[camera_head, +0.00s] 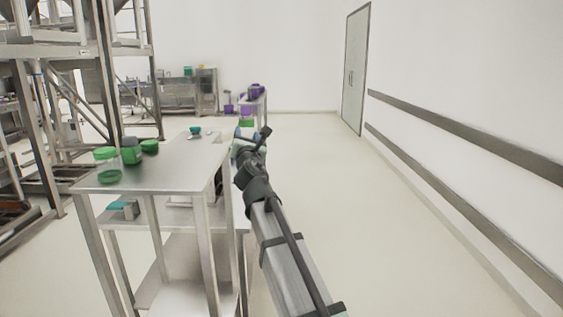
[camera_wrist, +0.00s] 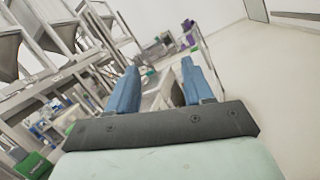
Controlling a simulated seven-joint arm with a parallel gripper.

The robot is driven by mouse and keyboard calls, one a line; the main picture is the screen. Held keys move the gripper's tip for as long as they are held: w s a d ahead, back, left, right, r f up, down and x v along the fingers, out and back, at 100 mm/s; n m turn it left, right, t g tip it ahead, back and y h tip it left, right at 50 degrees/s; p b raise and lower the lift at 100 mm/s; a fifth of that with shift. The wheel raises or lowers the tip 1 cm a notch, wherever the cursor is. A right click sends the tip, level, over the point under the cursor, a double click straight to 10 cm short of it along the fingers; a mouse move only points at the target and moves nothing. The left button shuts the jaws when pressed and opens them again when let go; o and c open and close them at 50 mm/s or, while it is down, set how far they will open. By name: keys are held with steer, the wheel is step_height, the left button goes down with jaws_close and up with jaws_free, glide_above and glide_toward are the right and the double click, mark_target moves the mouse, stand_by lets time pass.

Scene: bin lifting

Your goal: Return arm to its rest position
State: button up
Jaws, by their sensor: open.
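My arm reaches forward from the bottom right of the head view, just right of the steel table (camera_head: 165,165). My gripper (camera_head: 246,133) is at its far end, beyond the table's right edge, and only partly visible there. In the wrist view my gripper (camera_wrist: 158,80) shows two blue fingers spread apart with nothing between them. It is open and empty. The wrist view is tilted.
Green containers (camera_head: 131,150) and a small green-and-white item (camera_head: 195,131) stand on the tabletop. A lower shelf holds a box (camera_head: 124,209). Steel racking (camera_head: 85,60) is at left. Purple bins (camera_head: 256,90) are farther back. Open floor and a railed wall (camera_head: 470,130) lie right.

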steer(key=w+d+f+m+g+h, duration=0.1)
steer(key=d+f+m+g+h, duration=0.3)
steer(key=f, duration=1.2)
steer(key=w+d+f+m+g+h, duration=0.1)
steer(key=d+f+m, duration=0.55)
steer(key=f, duration=0.95)
steer(key=s+d+f+m+g, duration=0.2)
steer(key=s+d+f, duration=0.2)
steer(key=f, duration=0.5)
steer(key=s+d+f+m+g+h, duration=0.1)
steer(key=s+d+f+m+g, duration=0.2)
steer(key=f, duration=0.6)
steer(key=s+d+f+m+g, duration=0.2)
steer(key=s+d+f, duration=0.2)
steer(key=f, duration=0.5)
steer(key=s+d+f+m+g, duration=0.3)
steer(key=s+f+m+g, duration=0.1)
steer(key=s+f, duration=0.75)
steer(key=s+d+f+m+g, duration=0.4)
steer(key=s+f, duration=0.6)
steer(key=s, duration=0.3)
steer(key=s+f+m+g+y, duration=0.1)
steer(key=s+f+m+g, duration=0.2)
steer(key=s, duration=1)
steer(key=s+f+m+g+y, duration=0.1)
steer(key=s+f+m+g, duration=0.2)
steer(key=s, duration=1)
steer(key=shift+s+a+m+g+y, duration=0.45)
steer(key=shift+m+g, duration=0.25)
steer(key=shift+m, duration=0.45)
